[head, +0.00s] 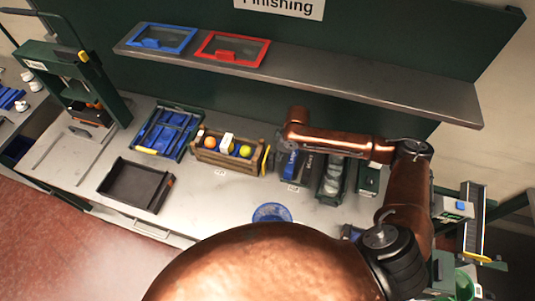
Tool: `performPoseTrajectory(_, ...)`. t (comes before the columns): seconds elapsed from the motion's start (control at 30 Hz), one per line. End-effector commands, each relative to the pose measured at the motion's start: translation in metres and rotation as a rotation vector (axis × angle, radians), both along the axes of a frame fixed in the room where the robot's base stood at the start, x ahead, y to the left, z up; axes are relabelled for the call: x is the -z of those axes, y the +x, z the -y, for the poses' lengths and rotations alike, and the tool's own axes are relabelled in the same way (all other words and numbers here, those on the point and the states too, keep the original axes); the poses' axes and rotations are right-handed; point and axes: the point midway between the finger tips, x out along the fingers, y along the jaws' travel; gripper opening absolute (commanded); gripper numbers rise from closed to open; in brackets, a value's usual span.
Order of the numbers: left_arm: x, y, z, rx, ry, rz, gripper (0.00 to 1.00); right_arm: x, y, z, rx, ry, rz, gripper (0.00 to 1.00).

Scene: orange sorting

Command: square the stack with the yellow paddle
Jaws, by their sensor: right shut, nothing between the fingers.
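My right arm reaches across from the right, and its copper wrist is above the back of the bench. My right gripper (305,168) hangs below the wrist, dark against dark bins and hard to make out; it is shut and empty. My left gripper is out of view. A thin yellow piece (266,159) stands at the right end of the wooden crate, apart from my gripper; I cannot tell whether it is the paddle. A yellow strip (145,151) shows at the front of a blue tray. I cannot make out the stack clearly.
The wooden crate (216,159) holds fruit. The blue tray (165,131) and an empty black tray (137,186) lie left of it. A blue round container (271,212) is in front. Dark bins (331,178) stand right. A shelf (330,82) overhangs the back.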

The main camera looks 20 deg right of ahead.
Motion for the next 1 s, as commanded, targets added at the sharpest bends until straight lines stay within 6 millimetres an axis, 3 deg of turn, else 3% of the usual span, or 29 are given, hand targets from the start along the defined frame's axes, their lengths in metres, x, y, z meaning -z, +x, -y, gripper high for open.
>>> performPoseTrajectory(1.0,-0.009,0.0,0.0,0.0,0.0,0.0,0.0,-0.001,0.024,-0.033,-0.002,0.003,0.003,0.0)
